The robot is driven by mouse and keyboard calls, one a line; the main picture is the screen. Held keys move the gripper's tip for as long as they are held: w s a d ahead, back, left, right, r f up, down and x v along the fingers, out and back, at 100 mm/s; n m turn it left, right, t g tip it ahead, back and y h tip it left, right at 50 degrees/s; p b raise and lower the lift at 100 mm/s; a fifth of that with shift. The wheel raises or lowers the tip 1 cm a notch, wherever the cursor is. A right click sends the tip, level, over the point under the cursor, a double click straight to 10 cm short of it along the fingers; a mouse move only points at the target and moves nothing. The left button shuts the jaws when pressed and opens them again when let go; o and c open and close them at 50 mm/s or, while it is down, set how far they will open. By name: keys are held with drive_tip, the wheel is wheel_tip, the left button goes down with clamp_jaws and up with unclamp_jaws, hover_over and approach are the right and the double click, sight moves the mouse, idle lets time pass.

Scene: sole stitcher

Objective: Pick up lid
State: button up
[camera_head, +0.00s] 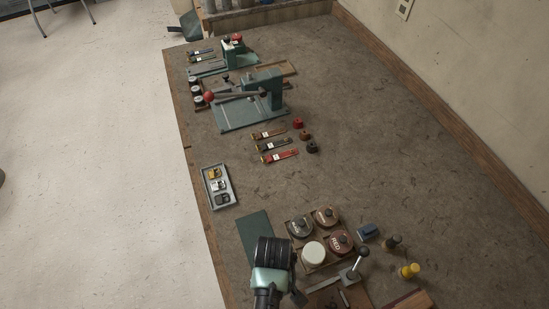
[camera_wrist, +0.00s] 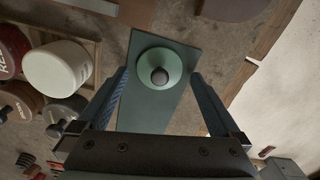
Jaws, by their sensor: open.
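The lid (camera_wrist: 176,60), a green cone-shaped disc with a dark round knob, sits on a flat dark green mat (camera_wrist: 145,112) in the wrist view. My gripper (camera_wrist: 160,76) is open, with one finger on each side of the lid in the picture. I see no contact between the fingers and the lid, and the height between them is hard to judge. In the head view the mat (camera_head: 254,230) shows in part, while my arm covers the area in front of it and I cannot make out the lid.
A white round container (camera_head: 314,252) stands in a wooden rack with labelled dark and red tins (camera_head: 341,240), close to the left finger in the wrist view. A lever tool (camera_head: 354,270) stands right of my arm. A grey tray (camera_head: 225,195) and a green press (camera_head: 272,90) stand farther back.

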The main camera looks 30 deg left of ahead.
drive_tip(key=shift+f, duration=0.2)
drive_tip(key=c, duration=1.3)
